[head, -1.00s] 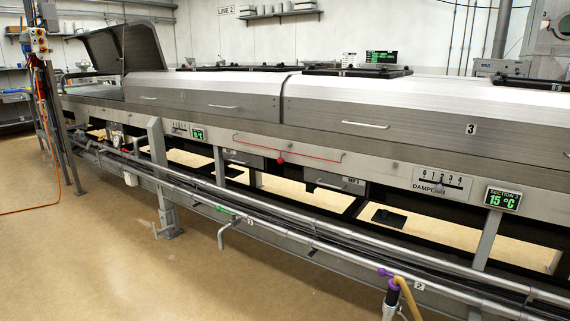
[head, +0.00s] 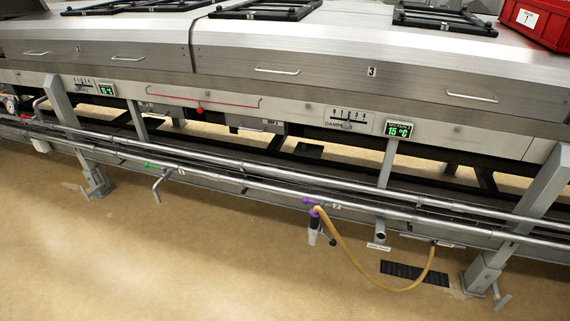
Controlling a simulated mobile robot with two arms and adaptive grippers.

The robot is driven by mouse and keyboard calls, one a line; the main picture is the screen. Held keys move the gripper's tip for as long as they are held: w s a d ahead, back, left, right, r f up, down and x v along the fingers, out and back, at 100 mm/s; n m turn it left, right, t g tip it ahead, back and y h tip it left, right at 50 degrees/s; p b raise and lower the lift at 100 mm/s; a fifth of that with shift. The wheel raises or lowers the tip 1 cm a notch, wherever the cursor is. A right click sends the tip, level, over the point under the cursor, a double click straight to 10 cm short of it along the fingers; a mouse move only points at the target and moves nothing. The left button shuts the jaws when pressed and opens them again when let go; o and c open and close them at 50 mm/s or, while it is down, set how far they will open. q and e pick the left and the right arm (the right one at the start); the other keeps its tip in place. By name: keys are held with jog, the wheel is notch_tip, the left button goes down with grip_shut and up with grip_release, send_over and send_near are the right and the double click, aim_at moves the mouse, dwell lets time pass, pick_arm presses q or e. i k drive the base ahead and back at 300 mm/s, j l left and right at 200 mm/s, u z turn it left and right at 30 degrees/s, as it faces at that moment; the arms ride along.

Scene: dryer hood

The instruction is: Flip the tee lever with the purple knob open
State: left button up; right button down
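The lever with the purple knob (head: 306,200) sits on the lower front pipe, near the label 2, in the middle of the head view. A tan hose (head: 345,260) loops from there down to the right. The lever looks roughly in line with the pipe, but it is too small to be sure. A second lever with a green knob (head: 148,165) is further left on the pipe. Neither of my grippers is in view.
Long pipes (head: 420,211) run along the front of the steel dryer hood (head: 300,80). A support leg (head: 520,220) stands at right, another (head: 75,135) at left. A floor grate (head: 414,273) lies under the hose. The floor (head: 180,270) in front is clear.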

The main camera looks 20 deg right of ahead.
aim_at(305, 201)
jog(key=z, duration=1.5)
jog(key=i+z, duration=0.1)
jog(key=i, duration=0.65)
